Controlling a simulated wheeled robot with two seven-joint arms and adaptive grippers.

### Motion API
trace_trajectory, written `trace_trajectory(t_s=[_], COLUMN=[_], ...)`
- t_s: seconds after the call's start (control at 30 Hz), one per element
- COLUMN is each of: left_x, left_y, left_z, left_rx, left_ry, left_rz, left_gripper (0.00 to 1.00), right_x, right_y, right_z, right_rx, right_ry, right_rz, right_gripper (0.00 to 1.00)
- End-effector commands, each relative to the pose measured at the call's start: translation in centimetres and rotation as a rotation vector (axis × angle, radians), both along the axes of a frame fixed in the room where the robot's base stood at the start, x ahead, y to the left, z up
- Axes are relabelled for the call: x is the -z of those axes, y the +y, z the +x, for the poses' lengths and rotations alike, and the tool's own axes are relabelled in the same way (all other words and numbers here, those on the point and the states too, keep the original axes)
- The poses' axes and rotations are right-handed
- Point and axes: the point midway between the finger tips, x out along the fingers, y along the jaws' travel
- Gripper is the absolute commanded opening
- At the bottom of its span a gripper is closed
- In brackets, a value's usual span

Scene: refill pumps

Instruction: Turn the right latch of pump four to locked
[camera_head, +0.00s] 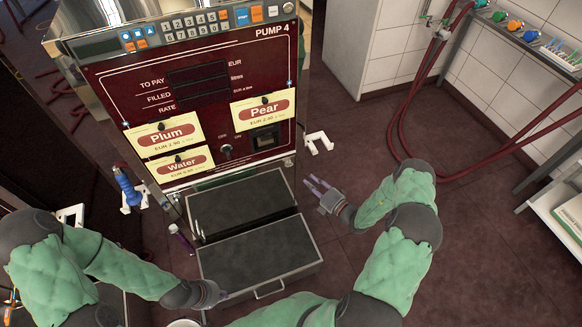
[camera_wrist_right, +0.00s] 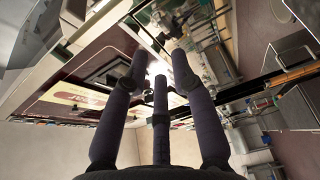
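Pump four (camera_head: 215,105) stands at the top of the head view, with a dark red front panel and the label PUMP 4. A small fitting (camera_head: 289,161) sits at the panel's lower right corner; I cannot tell whether it is the right latch or how it is turned. My right gripper (camera_head: 316,187) is right of and below the panel, apart from it. Its fingers (camera_wrist_right: 162,85) are spread and empty in the right wrist view, pointing at blurred, tilted panel surfaces. My left gripper (camera_head: 218,294) is low, beside the grey box; its finger opening cannot be made out.
A white bracket (camera_head: 318,142) juts from the pump's right side. A blue nozzle (camera_head: 128,187) hangs at its left. Red hoses (camera_head: 402,125) hang on the right.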

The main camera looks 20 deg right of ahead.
Motion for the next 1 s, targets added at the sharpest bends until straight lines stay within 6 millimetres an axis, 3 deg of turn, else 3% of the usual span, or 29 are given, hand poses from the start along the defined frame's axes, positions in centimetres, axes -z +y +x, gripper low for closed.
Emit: trace_trajectory(t_s=[0.4, 0.6, 1.0], left_x=[1.3, 1.8, 1.9], left_y=[0.0, 0.0, 0.0], left_z=[0.0, 0.0, 0.0], left_rx=[0.0, 0.0, 0.0], left_ry=[0.0, 0.0, 0.0], left_rz=[0.0, 0.0, 0.0], left_gripper=[0.0, 0.0, 0.0], right_x=[0.2, 0.1, 0.0], right_y=[2.5, 3.3, 3.6], right_z=[6.4, 8.7, 9.7], right_rx=[-0.008, -0.007, -0.006], right_ry=[0.0, 0.0, 0.001], right_rz=[-0.003, -0.004, -0.003], right_gripper=[0.26, 0.26, 0.26])
